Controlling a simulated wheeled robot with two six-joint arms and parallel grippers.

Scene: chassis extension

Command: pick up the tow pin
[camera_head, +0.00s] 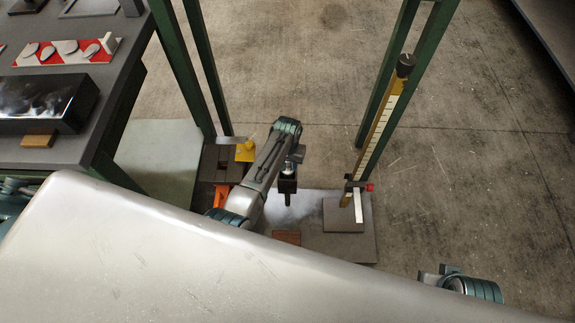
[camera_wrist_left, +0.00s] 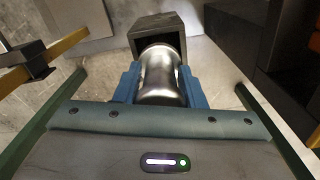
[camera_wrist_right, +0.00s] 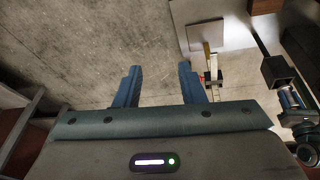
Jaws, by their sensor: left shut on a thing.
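The tow pin, a shiny metal cylinder (camera_wrist_left: 160,77), sits between the blue fingers of my left gripper (camera_wrist_left: 158,85), which is shut on it. A dark, hollow square tube (camera_wrist_left: 157,24) lies just beyond the pin in the left wrist view. Whether the pin's far end is inside it, I cannot tell. In the head view the left gripper (camera_head: 291,157) is above the dark tube (camera_head: 288,186), with a bit of shiny metal between them. My right gripper (camera_wrist_right: 160,75) is open and empty over bare floor.
A measuring post (camera_head: 382,120) with a red knob stands on a grey plate right of the tube. A block with yellow (camera_head: 245,151) and orange (camera_head: 217,196) parts is left of my left arm. Green posts (camera_head: 424,60) rise behind.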

